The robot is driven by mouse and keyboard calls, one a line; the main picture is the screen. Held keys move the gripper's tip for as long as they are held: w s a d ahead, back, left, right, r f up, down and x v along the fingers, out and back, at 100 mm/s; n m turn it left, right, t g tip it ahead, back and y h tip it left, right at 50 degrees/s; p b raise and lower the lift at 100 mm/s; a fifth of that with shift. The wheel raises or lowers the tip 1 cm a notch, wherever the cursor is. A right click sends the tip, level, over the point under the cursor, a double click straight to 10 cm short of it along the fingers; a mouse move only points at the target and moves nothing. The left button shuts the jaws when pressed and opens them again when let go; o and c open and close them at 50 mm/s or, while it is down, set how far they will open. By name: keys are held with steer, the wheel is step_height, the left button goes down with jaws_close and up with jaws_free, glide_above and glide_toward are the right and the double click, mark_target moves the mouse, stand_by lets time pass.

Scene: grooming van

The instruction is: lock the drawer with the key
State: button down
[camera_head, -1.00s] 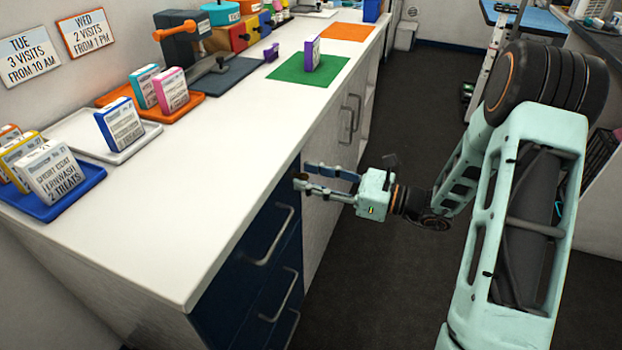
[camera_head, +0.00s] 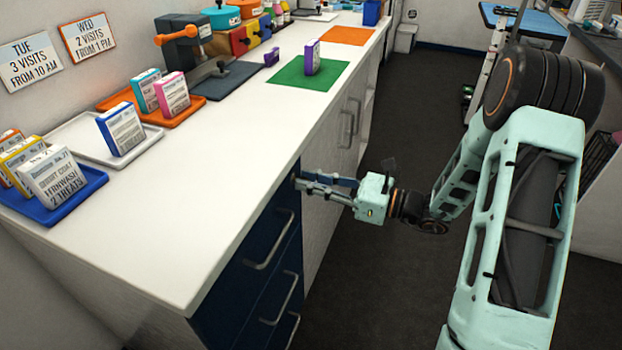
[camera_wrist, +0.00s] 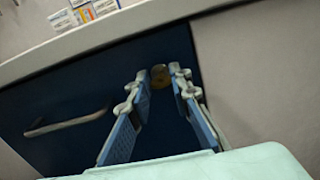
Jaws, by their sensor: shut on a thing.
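The top drawer (camera_head: 250,235) has a dark blue front with a bar handle, under the white counter. It looks closed. In the wrist view the drawer front (camera_wrist: 55,100) fills the middle, with its handle at left. A small brass-coloured key (camera_wrist: 160,76) shows between my fingertips at the drawer's upper right corner; key and lock cannot be told apart there. My gripper (camera_head: 300,181) is at that corner, its fingers pointing at the drawer front and shut on the key. In the head view the fingers hide the key and lock.
More blue drawers (camera_head: 275,300) with bar handles lie below. A pale cabinet door (camera_head: 335,150) adjoins on the right. The white counter (camera_head: 215,185) overhangs just above my gripper and carries trays of boxes and a green mat (camera_head: 290,90). The dark floor beside the counter is clear.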

steer(key=m+p, duration=0.1)
steer(key=p, duration=0.1)
steer(key=m+p, duration=0.1)
steer(key=p, duration=0.1)
steer(key=shift+r+m, duration=0.3)
steer(key=shift+m, duration=0.1)
steer(key=m+p, duration=0.5)
steer(key=p, duration=0.1)
steer(key=shift+w+f, duration=0.1)
steer(key=shift+f, duration=0.05)
steer(key=m+p, duration=0.3)
steer(key=m, duration=0.2)
steer(key=shift+f+p, duration=0.1)
steer(key=shift+p, duration=0.2)
steer(key=shift+f+m+p, duration=0.15)
steer(key=shift+m+p, duration=0.4)
steer(key=shift+m, duration=0.55)
steer(key=shift+f+m+p, duration=0.1)
steer(key=shift+m+p, duration=0.4)
steer(key=shift+m, duration=0.6)
steer(key=c, duration=1.8)
jaws_free()
steer(key=shift+o, duration=0.2)
